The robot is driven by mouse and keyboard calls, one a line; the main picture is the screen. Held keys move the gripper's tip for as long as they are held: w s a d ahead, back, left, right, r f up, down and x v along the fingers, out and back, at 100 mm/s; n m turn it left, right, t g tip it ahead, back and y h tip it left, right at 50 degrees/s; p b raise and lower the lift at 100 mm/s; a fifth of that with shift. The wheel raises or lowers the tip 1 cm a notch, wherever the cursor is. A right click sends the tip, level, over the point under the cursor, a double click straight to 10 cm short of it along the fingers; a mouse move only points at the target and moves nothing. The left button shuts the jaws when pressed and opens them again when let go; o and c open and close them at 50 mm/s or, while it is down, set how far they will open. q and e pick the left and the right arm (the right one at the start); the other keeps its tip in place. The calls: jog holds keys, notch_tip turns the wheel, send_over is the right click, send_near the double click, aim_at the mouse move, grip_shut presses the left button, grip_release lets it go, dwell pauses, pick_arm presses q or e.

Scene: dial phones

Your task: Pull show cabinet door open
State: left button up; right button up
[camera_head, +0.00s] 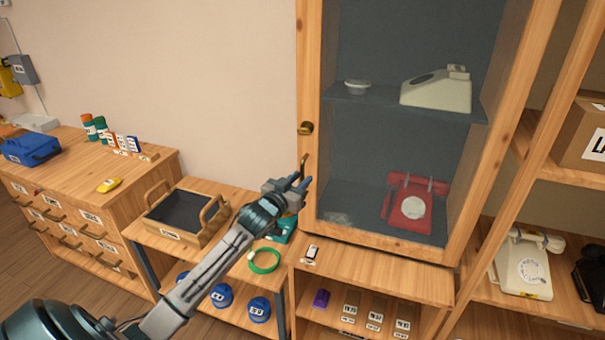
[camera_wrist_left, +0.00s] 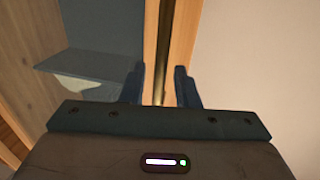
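The show cabinet door (camera_head: 309,60) has a wooden frame and a glass pane, and it looks closed. My left gripper (camera_head: 300,183) is at the handle's lower end. In the left wrist view the fingers (camera_wrist_left: 160,88) are apart, with the brass handle bar (camera_wrist_left: 163,45) running up between them and the wooden frame behind. I cannot tell whether a finger touches the handle. My right gripper is not in view.
Behind the glass are a white phone (camera_head: 437,91) and a red phone (camera_head: 409,205). Left of the cabinet stand a wooden tray (camera_head: 160,232) and a drawer chest (camera_head: 75,160). A small white-labelled item (camera_head: 311,253) lies on the ledge below the door. Open shelves are at the right.

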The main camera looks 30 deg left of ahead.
pick_arm(q)
jog(key=shift+w, duration=0.75)
grip_shut()
